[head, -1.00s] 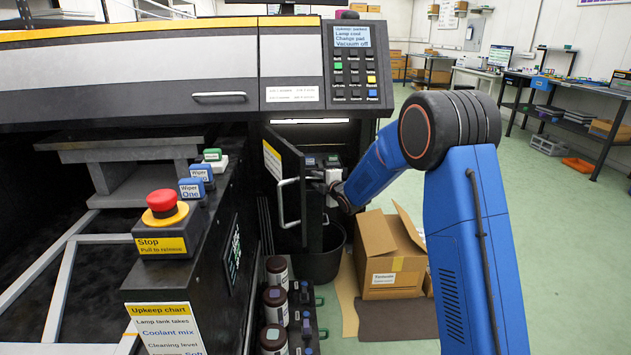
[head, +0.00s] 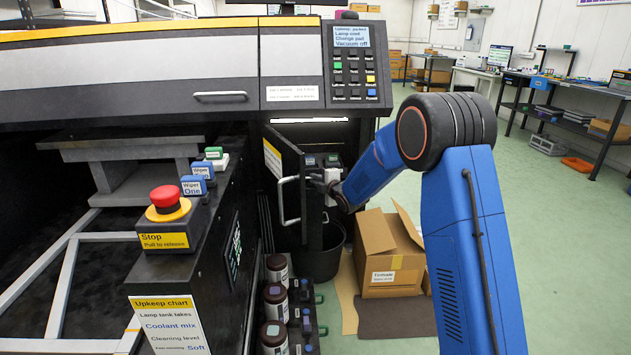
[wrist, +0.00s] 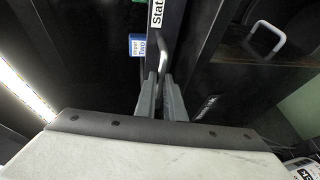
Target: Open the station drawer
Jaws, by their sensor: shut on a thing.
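A dark panel front (wrist: 172,22) with a white label reading "Stat", cut off, is at the top middle of the wrist view; I take it for the station drawer. A pale bar handle (wrist: 163,58) stands on it. My gripper (wrist: 163,82) is shut on this handle, one finger on each side. In the head view my gripper (head: 325,184) reaches in from the right behind an open dark door (head: 293,190), and the handle in it is hidden or too small to make out. I cannot tell how far the drawer is out.
The open door has a pale handle (head: 283,202). A second pale handle (wrist: 266,38) shows at the right of the wrist view. A black bin (head: 320,262), cardboard box (head: 388,262) and several brown bottles (head: 276,300) stand below.

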